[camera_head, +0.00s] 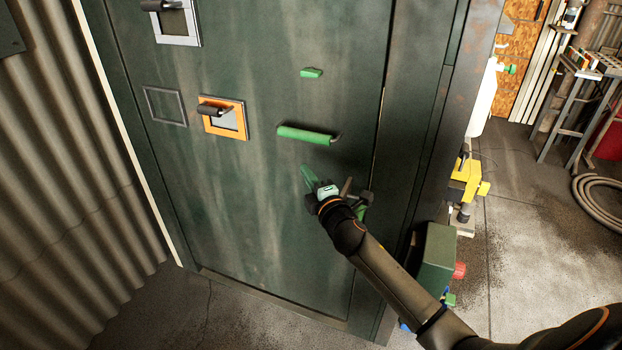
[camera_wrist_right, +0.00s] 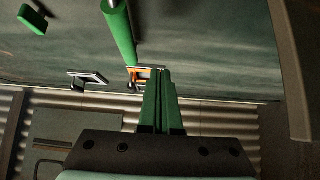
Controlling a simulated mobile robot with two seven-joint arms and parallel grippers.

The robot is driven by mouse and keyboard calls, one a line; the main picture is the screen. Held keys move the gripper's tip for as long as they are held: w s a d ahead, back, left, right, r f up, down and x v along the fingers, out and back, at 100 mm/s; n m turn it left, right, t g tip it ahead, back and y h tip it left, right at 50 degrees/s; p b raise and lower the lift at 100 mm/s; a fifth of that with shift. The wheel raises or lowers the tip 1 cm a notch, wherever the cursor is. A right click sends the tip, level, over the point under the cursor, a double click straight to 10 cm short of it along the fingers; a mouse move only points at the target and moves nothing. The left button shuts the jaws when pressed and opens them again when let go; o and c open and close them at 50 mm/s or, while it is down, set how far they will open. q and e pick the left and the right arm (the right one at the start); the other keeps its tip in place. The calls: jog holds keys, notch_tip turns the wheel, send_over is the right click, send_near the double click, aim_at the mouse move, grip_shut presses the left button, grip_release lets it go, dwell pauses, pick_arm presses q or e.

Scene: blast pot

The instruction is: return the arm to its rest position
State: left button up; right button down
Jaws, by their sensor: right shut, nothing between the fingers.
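My right arm reaches in from the lower right in the head view. Its gripper (camera_head: 308,175) is in front of a large dark green door (camera_head: 240,210), just below a green bar handle (camera_head: 305,134). A gap shows between the gripper and the handle. In the right wrist view the two green fingers (camera_wrist_right: 162,100) are pressed together with nothing between them. The green handle also shows there (camera_wrist_right: 118,30), above and left of the fingers, apart from them. My left gripper is not in view.
The door carries an orange-framed latch (camera_head: 222,117), a white-framed latch (camera_head: 178,22) and a small green block (camera_head: 311,73). A green box (camera_head: 437,258) and yellow equipment (camera_head: 465,180) stand right of the cabinet. Corrugated wall (camera_head: 75,180) borders the left. Floor is open at right, with a coiled hose (camera_head: 600,200).

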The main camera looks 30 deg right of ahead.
jog(key=shift+s+a, duration=0.1)
jog(key=shift+s, duration=1.05)
jog(key=s+a+f+m+g+y+p, duration=0.2)
jog(key=s+a+f+m+g, duration=0.35)
jog(key=s+f, duration=0.85)
jog(key=s+a+f+m+g+y, duration=0.1)
jog(key=s+a+f+m, duration=0.2)
jog(key=s, duration=0.2)
jog(key=s+a+f+m+g, duration=0.1)
jog(key=s+a+f+m, duration=0.2)
jog(key=s, duration=0.3)
jog(key=s+a+f+m+g+y+p, duration=0.1)
jog(key=s+a+f+m, duration=0.2)
jog(key=s, duration=0.2)
jog(key=shift+s+a+y, duration=0.25)
jog(key=shift+a+y, duration=0.05)
jog(key=shift+f, duration=0.1)
